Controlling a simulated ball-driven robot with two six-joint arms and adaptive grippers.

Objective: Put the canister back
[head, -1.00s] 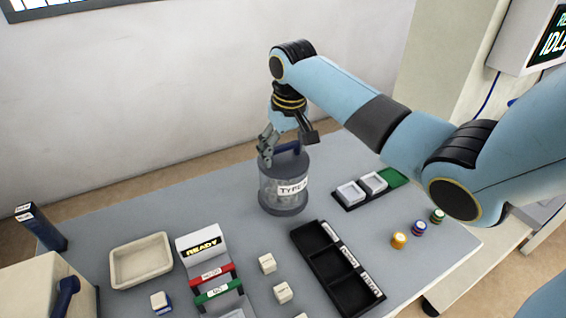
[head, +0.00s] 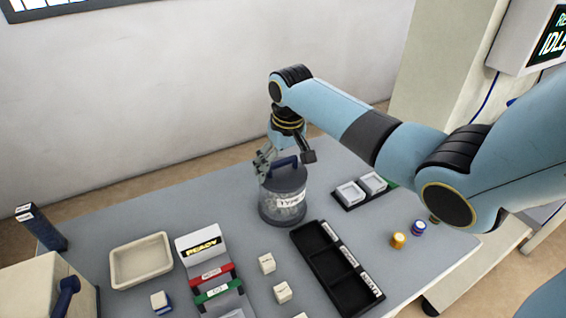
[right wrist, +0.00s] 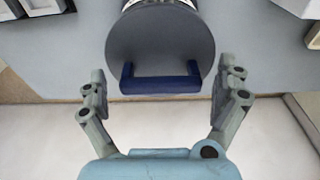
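The canister (head: 283,207) is a clear grey cylinder with a dark lid, a blue handle and a white label starting "TYPE". It appears to stand upright on the grey table near the back. In the right wrist view its round lid (right wrist: 160,45) and blue handle (right wrist: 160,85) show. My right gripper (head: 284,160) is just above the lid. Its fingers are spread, one on each side of the handle, with gaps showing in the right wrist view (right wrist: 166,90). My left gripper is not in view.
A black compartment tray (head: 326,262) lies in front of the canister, and a small tray with white boxes (head: 361,189) lies to the right. A READY stand (head: 200,245), a beige tray (head: 141,262) and white cubes (head: 267,263) are nearby. The table behind the beige tray is clear.

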